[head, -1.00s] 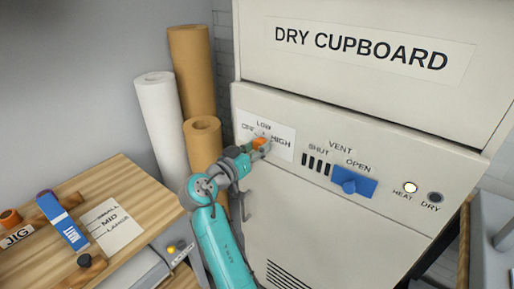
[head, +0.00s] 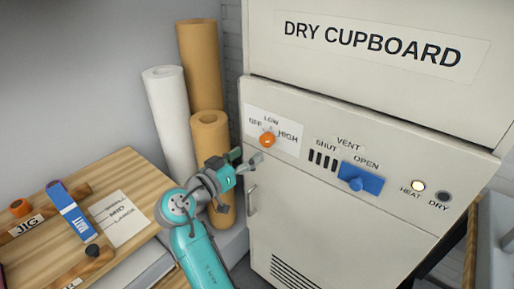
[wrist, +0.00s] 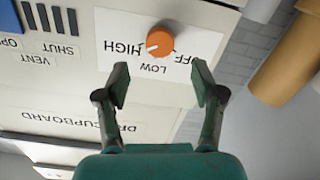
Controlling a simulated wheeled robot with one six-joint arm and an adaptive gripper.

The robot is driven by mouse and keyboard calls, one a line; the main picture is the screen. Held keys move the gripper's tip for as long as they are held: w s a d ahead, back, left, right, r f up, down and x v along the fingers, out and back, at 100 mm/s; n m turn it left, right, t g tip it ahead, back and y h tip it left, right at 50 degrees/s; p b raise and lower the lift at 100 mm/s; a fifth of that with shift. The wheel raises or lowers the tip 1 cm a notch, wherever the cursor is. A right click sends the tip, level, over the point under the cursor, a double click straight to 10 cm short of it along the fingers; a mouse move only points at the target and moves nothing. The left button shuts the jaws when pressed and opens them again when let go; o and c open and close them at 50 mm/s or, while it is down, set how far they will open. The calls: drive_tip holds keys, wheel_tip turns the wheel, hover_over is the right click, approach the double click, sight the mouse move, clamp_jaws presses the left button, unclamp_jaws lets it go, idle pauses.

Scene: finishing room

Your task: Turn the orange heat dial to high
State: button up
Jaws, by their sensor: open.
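The orange heat dial (head: 267,140) sits on a white label plate (head: 290,145) on the dry cupboard's front, marked OFF, LOW and HIGH. It also shows in the wrist view (wrist: 160,38), where the picture is upside down. Its small white mark points between LOW and HIGH, seemingly nearer HIGH. My gripper (head: 248,158) is open and empty, below and left of the dial in the head view. In the wrist view its fingers (wrist: 161,84) are spread apart, with the dial beyond them and untouched.
A blue vent slider (head: 360,178) is right of the dial. The HEAT lamp (head: 418,186) glows; the DRY lamp (head: 443,196) is dark. A cupboard handle (head: 252,200) is close to my gripper. Paper rolls (head: 170,120) and a wooden bench (head: 140,180) stand left.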

drive_tip(key=shift+v, duration=1.95)
drive_tip(key=shift+f, duration=0.1)
